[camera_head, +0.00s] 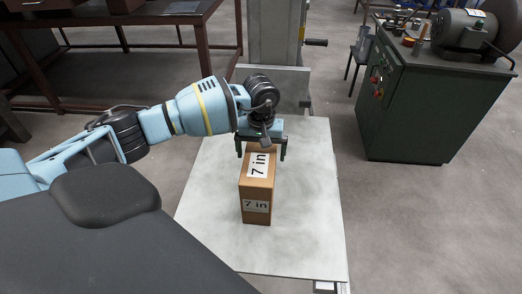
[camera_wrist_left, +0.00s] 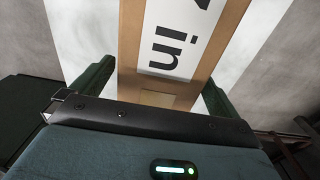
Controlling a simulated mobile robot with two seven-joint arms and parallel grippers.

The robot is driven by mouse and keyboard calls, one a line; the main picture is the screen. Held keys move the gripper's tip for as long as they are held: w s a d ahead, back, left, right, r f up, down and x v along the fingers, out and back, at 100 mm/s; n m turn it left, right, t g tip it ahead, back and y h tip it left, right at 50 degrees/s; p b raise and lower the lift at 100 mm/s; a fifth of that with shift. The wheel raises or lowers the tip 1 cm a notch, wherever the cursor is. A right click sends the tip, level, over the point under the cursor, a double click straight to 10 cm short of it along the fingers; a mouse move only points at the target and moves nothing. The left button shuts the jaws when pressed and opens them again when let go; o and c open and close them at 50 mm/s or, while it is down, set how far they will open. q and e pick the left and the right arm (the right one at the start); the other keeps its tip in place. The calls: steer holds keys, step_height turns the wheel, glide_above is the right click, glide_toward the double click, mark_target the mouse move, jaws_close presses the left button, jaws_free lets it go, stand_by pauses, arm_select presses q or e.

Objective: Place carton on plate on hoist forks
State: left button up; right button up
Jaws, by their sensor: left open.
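A tall brown carton (camera_head: 257,190) with white "7 in" labels stands upright on a pale grey plate (camera_head: 310,220) in the head view. My left gripper (camera_head: 262,153) is open over the far end of the carton's top, with one finger on each side. In the left wrist view the carton (camera_wrist_left: 129,45) lies between the two green fingers (camera_wrist_left: 153,88), and a gap shows beside the fingers. The hoist forks are mostly hidden under the plate. My right gripper is not in view.
The grey hoist column (camera_head: 275,35) with a crank handle stands behind the plate. A dark green cabinet (camera_head: 425,110) carrying a motor is at the right. A brown-framed table (camera_head: 120,22) is at the back left. Open floor surrounds the plate at front and right.

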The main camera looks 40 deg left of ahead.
arm_select(q)
step_height(320, 180, up, 12)
steer(key=shift+r, duration=0.15)
stand_by(0.5)
steer(key=shift+a, duration=0.1)
